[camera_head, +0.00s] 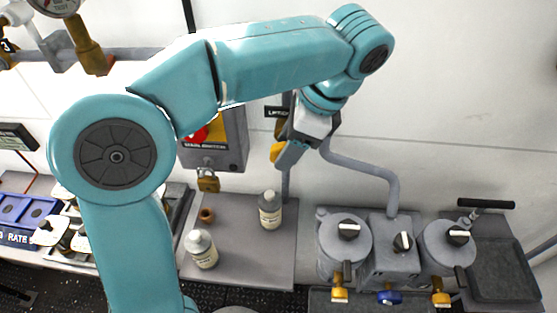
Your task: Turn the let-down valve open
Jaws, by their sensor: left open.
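My left gripper (287,153) hangs from the teal arm in the upper middle of the head view, open, in front of the wall pipework. A dark label plate (275,112) beside it is partly hidden and seems to begin with "LET". A small yellow part (277,153) shows at the gripper's left edge; it may be the let-down valve's handle, but I cannot tell whether the fingers touch it. The valve body is hidden behind the gripper. My right gripper is out of view.
A grey box with a red button (200,134) and a padlock (208,181) is close left. Two bottles (270,210) (201,249) stand on the grey bench (240,270). A bent pipe (372,170) runs right to several knobbed units (345,250). Upper right wall is clear.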

